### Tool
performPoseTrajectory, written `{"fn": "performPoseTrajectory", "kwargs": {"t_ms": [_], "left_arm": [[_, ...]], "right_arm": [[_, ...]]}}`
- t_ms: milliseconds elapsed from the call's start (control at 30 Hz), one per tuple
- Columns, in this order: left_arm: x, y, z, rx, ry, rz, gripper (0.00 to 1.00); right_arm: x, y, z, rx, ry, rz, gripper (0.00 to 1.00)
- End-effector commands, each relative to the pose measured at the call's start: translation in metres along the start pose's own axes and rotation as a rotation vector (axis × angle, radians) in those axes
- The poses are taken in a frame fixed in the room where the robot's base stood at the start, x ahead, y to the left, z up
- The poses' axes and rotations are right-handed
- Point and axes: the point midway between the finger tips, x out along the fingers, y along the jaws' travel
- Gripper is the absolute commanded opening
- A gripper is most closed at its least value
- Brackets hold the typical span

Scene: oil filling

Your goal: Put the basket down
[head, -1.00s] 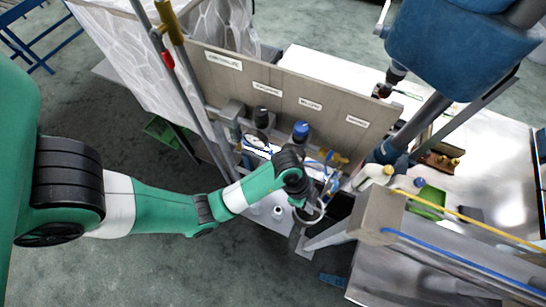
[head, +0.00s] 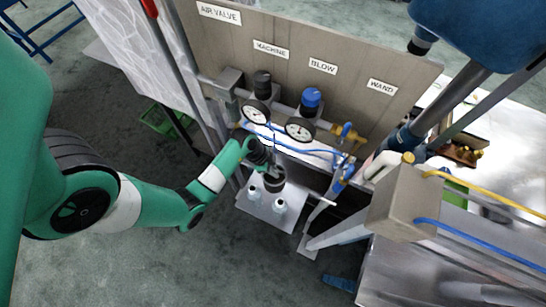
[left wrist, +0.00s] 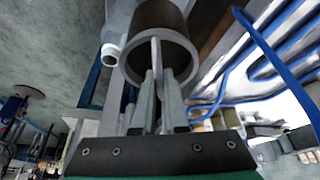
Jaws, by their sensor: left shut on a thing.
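The basket is a small round cup with a grey rim, brownish inside, in the left wrist view (left wrist: 160,45). A thin upright handle bar runs from it between my left fingers. In the head view it appears as a dark round shape (head: 274,181) below the gripper. My left gripper (left wrist: 160,88) is shut on the handle. In the head view this gripper (head: 266,163) is over the back of a small grey shelf plate (head: 262,222). I cannot tell whether the basket touches the plate. My right gripper is not in view.
Behind are gauges (head: 299,129), blue hoses and a labelled panel (head: 340,65). A grey post with a box (head: 402,205) stands to the right.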

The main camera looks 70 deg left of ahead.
Motion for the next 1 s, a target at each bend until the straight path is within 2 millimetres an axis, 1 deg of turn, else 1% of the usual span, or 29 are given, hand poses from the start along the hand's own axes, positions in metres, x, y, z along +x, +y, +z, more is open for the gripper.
{"fn": "performPoseTrajectory", "kwargs": {"t_ms": [67,167,300,400,500,733,900,1000], "left_arm": [[0.013,0.000,0.005,0.000,0.000,0.001,0.00],[0.040,0.000,0.017,0.000,-0.002,0.003,0.00],[0.083,0.000,0.034,0.000,-0.002,0.002,0.00],[0.107,-0.001,0.044,0.002,-0.002,0.002,0.00],[0.120,-0.001,0.049,0.002,0.000,0.000,0.00],[0.127,-0.001,0.052,0.002,0.000,0.000,0.00],[0.158,-0.001,0.064,0.002,0.000,0.000,0.00],[0.165,-0.002,0.067,0.002,0.001,-0.001,0.00]], "right_arm": [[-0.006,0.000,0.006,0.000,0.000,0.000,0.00],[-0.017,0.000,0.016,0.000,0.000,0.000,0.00],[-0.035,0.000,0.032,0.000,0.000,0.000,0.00],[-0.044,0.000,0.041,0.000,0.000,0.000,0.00],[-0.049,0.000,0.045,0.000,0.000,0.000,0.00],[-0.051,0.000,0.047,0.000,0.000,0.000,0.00],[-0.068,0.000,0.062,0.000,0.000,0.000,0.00],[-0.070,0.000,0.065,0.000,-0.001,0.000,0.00]]}}
